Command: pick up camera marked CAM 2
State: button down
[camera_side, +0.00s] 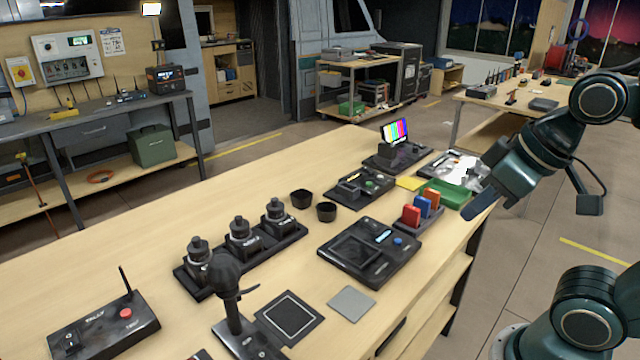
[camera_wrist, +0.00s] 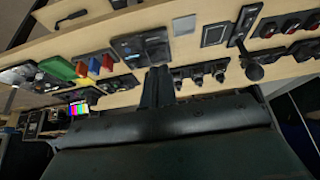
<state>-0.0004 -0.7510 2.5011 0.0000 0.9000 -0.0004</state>
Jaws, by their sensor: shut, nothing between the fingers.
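Three black cameras stand upright in a row on a dark tray (camera_side: 297,236): a near one (camera_side: 198,262), a middle one (camera_side: 240,242) and a far one (camera_side: 277,217). Their pale labels are too small to read, so I cannot tell which is CAM 2. In the wrist view the same row (camera_wrist: 198,78) shows just right of my fingers. My gripper (camera_side: 482,208) is shut and empty, above the table's right edge and well away from the cameras. Its fingers also show in the wrist view (camera_wrist: 158,84).
Two black cups (camera_side: 313,204) stand right of the row. A black console (camera_side: 370,252) and a rack of red, blue and orange blocks (camera_side: 422,212) lie between my gripper and the cameras. A joystick (camera_side: 230,298) rises near the front.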

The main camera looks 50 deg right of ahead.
dwell(0.4)
grip_release()
dwell(0.4)
jog(key=w+a+r+n+g+y, duration=0.1)
jog(key=w+a+r+n, duration=0.2)
jog(key=w, duration=0.7)
jog(key=w+a+r+n+g+y, duration=0.1)
jog(key=w+a+r+n, duration=0.15)
jog(key=w, duration=0.85)
jog(key=w+a+f+n+y, duration=0.1)
jog(key=w+f+n, duration=0.2)
jog(key=w+f, duration=0.3)
jog(key=w+a+f+n+g+y, duration=0.1)
jog(key=w+f+n, duration=0.3)
jog(key=w, duration=0.9)
notch_tip(320, 180, down, 3)
jog(key=shift+w+a+r+g, duration=0.15)
jog(key=shift+w+a+g, duration=0.15)
jog(key=shift+a, duration=0.45)
